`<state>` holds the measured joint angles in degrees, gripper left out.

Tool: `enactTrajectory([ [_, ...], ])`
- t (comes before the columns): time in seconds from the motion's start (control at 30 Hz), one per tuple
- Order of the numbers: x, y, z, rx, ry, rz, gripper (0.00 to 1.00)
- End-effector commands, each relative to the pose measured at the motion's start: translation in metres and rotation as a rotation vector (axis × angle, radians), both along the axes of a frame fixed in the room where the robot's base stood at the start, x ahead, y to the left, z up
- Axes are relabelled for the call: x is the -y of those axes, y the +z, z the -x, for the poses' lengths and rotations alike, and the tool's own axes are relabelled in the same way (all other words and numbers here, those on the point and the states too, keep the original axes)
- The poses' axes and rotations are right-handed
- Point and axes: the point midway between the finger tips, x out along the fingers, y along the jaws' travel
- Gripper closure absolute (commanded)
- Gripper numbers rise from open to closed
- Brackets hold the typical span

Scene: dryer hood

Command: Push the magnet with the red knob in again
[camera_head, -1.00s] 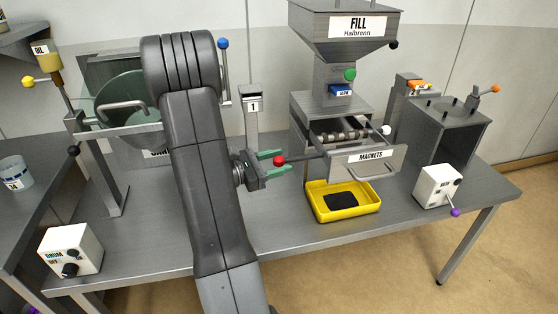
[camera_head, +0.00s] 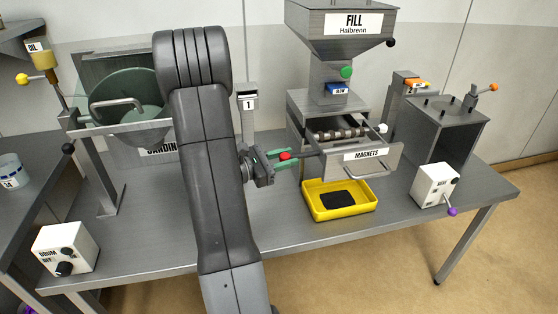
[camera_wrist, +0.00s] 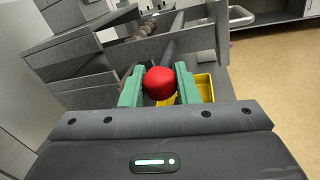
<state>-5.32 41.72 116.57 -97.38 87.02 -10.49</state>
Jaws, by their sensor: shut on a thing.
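The red knob (camera_head: 285,156) is on the end of a dark rod that runs right to the magnet drawer (camera_head: 370,156), labelled MAGNETS. The rod stands out from the drawer's left side. My gripper (camera_head: 278,158) has its green fingers shut around the red knob, left of the drawer. In the wrist view the red knob (camera_wrist: 159,83) sits between the two green fingers, with the rod (camera_wrist: 172,45) leading away behind it. The drawer is pulled out of its housing under the FILL hopper (camera_head: 345,25), and several bars show inside it.
A yellow tray (camera_head: 312,207) with a dark pad stands below the drawer. A white switch box with a purple knob (camera_head: 451,211) stands right of it. A post marked 1 (camera_head: 247,104) stands behind my gripper. The bench front is mostly clear.

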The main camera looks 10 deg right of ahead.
Motion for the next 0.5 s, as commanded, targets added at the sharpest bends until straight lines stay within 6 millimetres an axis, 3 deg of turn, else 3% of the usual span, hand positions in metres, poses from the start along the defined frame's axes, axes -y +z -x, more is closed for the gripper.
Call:
enactTrajectory([
  [0.2, 0.034, -0.001, 0.000, 0.002, -0.005, 0.001, 1.00],
  [0.5, 0.046, 0.001, -0.001, 0.000, -0.002, 0.002, 1.00],
])
